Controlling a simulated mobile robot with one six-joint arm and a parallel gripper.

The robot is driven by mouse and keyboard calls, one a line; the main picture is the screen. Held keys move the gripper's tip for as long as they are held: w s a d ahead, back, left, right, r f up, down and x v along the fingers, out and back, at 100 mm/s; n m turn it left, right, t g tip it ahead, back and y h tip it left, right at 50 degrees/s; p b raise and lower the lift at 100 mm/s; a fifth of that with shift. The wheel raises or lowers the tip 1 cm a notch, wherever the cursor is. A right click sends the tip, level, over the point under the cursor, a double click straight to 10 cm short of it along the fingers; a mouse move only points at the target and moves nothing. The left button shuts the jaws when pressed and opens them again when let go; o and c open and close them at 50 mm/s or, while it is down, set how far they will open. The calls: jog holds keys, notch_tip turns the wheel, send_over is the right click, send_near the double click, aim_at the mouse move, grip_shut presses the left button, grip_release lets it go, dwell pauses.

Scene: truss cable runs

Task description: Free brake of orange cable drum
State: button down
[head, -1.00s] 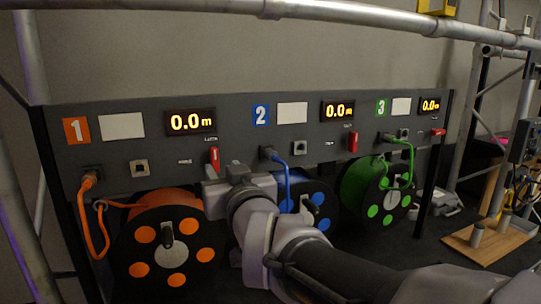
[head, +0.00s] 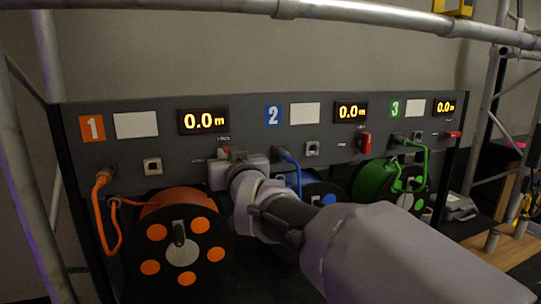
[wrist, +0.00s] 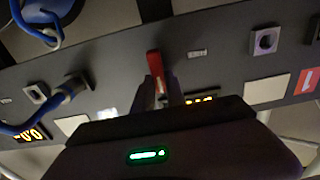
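The orange cable drum (head: 183,213) stands under station 1 at the left, black-faced with orange spots. Its red brake lever (wrist: 154,63) shows in the wrist view, close in front of my gripper (wrist: 162,90). In the head view my gripper (head: 222,172) is up against the panel, right of the drum, and covers most of the lever. In the wrist view the fingers stand apart with a gap at the lever's base; I see no firm hold. The station 1 display (head: 204,121) reads 0.0 m.
The blue drum (head: 322,192) is partly behind my arm; the green drum (head: 375,183) stands further right. Red lever 2 (head: 365,143) hangs down; red lever 3 (head: 453,134) lies sideways. An orange cable (head: 103,220) loops at the left. Truss tubes (head: 300,10) frame the panel.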

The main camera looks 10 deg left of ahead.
dwell(0.3)
jog(key=shift+s+a+f+n+p, duration=0.25)
jog(key=shift+n+p, duration=0.45)
jog(key=shift+n, duration=2.25)
jog(key=shift+s+a+f+n+p, duration=0.1)
jog(key=shift+a+f+n+p, duration=0.4)
jog(key=shift+n, duration=2.4)
jog(key=shift+s+a+f+n+p, duration=0.15)
jog(key=shift+n+p, duration=0.7)
jog(key=shift+n, duration=2.1)
jog(key=shift+d, duration=0.1)
jog(key=c, duration=1.4)
grip_release()
jog(key=shift+o, duration=0.2)
